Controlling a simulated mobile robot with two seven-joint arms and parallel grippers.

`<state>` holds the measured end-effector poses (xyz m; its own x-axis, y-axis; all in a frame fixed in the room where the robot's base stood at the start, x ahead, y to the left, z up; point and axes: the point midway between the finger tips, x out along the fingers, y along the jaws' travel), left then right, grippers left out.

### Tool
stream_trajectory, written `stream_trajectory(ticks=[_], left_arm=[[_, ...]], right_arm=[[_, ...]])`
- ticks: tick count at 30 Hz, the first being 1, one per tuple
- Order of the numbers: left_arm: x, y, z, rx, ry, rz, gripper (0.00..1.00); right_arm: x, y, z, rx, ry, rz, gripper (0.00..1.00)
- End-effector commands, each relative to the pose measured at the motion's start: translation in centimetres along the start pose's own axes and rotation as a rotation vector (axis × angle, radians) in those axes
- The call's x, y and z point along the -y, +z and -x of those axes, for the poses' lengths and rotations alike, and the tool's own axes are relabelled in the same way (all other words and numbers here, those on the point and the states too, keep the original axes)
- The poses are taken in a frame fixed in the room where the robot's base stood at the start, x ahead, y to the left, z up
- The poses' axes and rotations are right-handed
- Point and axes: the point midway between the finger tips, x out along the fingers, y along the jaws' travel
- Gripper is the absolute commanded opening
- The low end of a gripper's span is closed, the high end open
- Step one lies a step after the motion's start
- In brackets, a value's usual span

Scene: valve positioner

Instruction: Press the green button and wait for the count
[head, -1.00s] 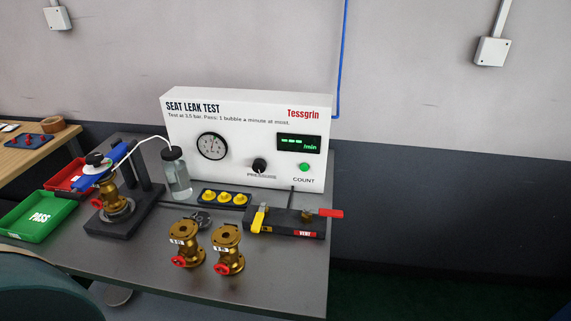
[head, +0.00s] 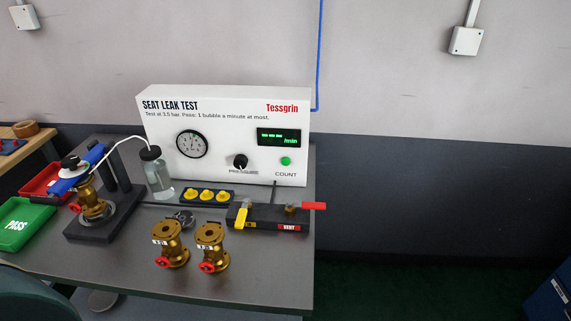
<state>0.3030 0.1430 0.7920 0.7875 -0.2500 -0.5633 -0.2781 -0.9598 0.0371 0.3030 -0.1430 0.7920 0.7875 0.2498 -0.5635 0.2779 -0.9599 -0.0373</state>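The green button (head: 286,161) sits on the lower right of the white seat leak test panel (head: 220,110), above the label COUNT. The display (head: 279,137) above it shows green dashes and "/min". A black pressure knob (head: 240,161) and a round gauge (head: 192,143) are to the button's left. A brass valve (head: 92,203) stands in the black clamp stand (head: 100,228) under a blue bar. A clear bubble bottle (head: 159,176) stands beside the panel's left end. Neither of my grippers shows in the head view.
Two brass valves (head: 172,245) with red handwheels stand at the table front. A black block (head: 265,217) with yellow and red levers lies before the panel. Green PASS (head: 22,222) and red (head: 42,180) trays are at left. Floor right of the table looks clear, except a blue cabinet (head: 550,300).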

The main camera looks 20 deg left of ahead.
Motion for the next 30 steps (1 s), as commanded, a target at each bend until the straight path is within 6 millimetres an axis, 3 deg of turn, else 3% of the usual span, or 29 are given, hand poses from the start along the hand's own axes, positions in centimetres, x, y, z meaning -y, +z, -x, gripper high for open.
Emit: stream_trajectory(ticks=[13,30], left_arm=[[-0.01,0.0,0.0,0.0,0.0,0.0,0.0],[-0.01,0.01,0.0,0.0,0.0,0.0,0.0]], right_arm=[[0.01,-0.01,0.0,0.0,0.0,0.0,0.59],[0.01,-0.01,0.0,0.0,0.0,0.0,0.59]])
